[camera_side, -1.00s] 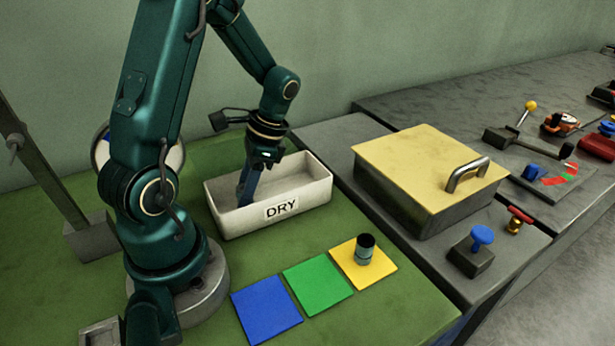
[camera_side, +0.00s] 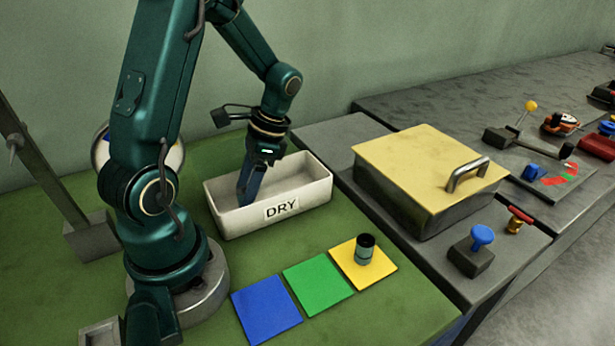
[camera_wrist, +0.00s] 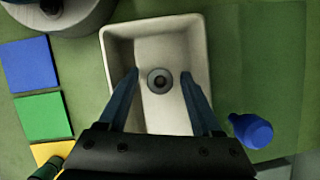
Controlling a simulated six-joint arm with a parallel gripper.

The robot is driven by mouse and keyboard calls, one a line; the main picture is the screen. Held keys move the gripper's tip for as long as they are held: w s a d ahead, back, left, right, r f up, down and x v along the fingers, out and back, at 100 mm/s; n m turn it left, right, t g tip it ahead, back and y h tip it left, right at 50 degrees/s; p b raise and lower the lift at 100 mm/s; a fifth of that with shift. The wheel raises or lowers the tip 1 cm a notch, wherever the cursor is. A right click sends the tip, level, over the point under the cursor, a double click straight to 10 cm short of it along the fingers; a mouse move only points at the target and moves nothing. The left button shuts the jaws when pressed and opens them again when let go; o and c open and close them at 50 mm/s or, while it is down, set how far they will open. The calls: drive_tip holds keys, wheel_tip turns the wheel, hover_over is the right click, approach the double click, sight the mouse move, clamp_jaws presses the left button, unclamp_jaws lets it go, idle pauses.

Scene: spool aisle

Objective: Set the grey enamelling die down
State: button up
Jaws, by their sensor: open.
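The grey enamelling die (camera_wrist: 160,81) is a round grey piece with a dark centre. In the wrist view it is inside the white tray marked DRY (camera_side: 322,194), between my two fingers with a gap on each side. My gripper (camera_wrist: 159,78) is open around it. The tray also shows in the wrist view (camera_wrist: 196,32). In the side view my gripper (camera_side: 243,202) reaches down into the left part of the tray, and the tray wall and fingers hide the die.
Blue (camera_side: 266,309), green (camera_side: 318,284) and yellow (camera_side: 376,279) squares lie in front of the tray. A dark cylinder (camera_side: 364,250) stands on the yellow one. A yellow-lidded box (camera_side: 420,175) is to the right. A blue object (camera_wrist: 252,131) stands beside the tray in the wrist view.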

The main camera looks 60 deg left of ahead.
drive_tip(key=a+v, duration=0.1)
drive_tip(key=v, duration=1)
drive_tip(key=s+d+r+n+t, duration=0.1)
drive_tip(key=d+t, duration=0.4)
drive_tip(key=d, duration=0.2)
drive_tip(key=s+d+r+n+t+h, duration=0.1)
drive_tip(key=d+t, duration=0.3)
drive_tip(key=d, duration=0.4)
drive_tip(key=shift+s+r+n+t, duration=0.3)
drive_tip(key=shift+s+t, duration=0.1)
drive_tip(key=shift+s, duration=0.35)
